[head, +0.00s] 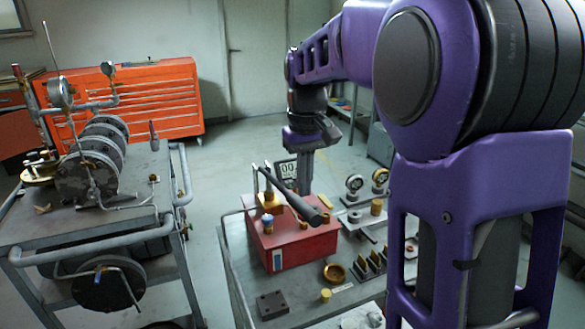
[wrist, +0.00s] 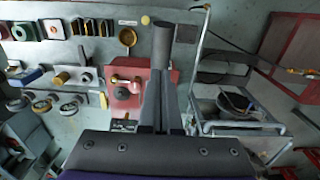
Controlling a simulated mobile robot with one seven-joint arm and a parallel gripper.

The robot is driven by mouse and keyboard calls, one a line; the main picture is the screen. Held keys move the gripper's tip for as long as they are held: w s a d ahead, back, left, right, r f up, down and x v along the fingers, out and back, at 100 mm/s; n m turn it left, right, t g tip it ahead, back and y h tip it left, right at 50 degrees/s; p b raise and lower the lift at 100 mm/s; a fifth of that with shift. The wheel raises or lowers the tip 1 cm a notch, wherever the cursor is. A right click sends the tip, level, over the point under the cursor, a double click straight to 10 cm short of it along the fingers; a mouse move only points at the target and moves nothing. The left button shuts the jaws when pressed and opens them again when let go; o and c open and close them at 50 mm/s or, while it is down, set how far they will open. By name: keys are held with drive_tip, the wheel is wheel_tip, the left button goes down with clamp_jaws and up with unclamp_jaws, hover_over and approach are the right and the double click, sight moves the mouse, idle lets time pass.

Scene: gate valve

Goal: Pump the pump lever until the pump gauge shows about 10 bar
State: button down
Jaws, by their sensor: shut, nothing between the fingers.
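The red pump box (head: 298,243) stands on the cart. Its dark pump lever (head: 295,200) slants across above it, its thick round end toward the lower right. My gripper (head: 304,188) points down just behind the lever, with its fingers shut and empty. In the wrist view my fingers (wrist: 163,85) reach toward the dark lever (wrist: 160,47), and I cannot tell whether they touch it. The red box (wrist: 130,98) is to their left. A digital readout (head: 289,170), apparently the pump gauge, shows digits beginning "00" behind the lever; the rest is hidden.
Two round dials (head: 354,183) and several small parts stand right of the box. A brass dish (head: 334,272) and a dark block (head: 272,304) lie in front. A cart with pipes and flanges (head: 88,175) is at the left, with open floor between.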

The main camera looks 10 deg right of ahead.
wheel_tip(320, 180, down, 15)
drive_tip(key=b, duration=0.8)
drive_tip(key=shift+b, duration=0.3)
drive_tip(key=shift+r, duration=0.1)
wheel_tip(320, 180, up, 13)
drive_tip(key=p, duration=1.1)
drive_tip(key=shift+f, duration=0.2)
